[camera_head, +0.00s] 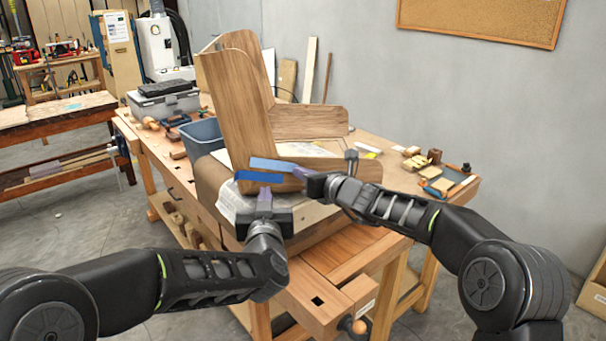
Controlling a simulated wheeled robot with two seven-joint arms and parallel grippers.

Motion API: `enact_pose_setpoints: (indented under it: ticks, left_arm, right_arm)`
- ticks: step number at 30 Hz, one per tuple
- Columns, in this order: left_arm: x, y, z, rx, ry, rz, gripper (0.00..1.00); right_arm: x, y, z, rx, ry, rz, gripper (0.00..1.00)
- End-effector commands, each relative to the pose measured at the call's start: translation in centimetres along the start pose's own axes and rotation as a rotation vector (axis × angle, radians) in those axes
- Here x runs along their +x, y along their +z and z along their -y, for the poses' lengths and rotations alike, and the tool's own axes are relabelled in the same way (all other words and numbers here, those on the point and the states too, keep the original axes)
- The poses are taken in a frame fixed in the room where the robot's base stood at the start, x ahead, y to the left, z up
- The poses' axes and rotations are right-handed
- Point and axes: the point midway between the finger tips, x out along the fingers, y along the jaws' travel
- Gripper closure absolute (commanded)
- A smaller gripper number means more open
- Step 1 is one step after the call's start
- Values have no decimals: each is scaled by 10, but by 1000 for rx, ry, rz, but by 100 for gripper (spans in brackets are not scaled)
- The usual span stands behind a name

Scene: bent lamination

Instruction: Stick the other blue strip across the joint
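The bent wood lamination (235,97) stands upright at the middle of the bench, with a flatter wooden part (310,122) running to the right. A darker blue strip (257,176) lies level in front of its lower front corner. My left gripper (264,189) is below it, its fingers together at the strip's middle. A lighter blue strip (273,164) slants just above the darker one, in front of the wood. My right gripper (299,171) comes from the right and has its fingers on this strip's right end. Whether either strip touches the wood I cannot tell.
The workbench (335,262) has a pale block under the lamination. A blue bin (203,138) and a grey toolbox (163,102) stand at the back left. Small wooden blocks and a tray (448,183) lie to the right.

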Motion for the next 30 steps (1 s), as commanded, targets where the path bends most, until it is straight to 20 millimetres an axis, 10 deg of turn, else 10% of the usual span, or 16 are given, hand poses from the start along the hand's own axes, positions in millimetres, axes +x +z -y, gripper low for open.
enact_pose_setpoints:
  ticks: [17, 30]
  left_arm:
    - [4, -10, 0, 0, -7, -17, 100]
    - [48, -10, 0, -1, -8, -16, 100]
  right_arm:
    - [0, 0, 0, 0, 0, 0, 100]
    - [0, 0, 0, 0, 0, 0, 100]
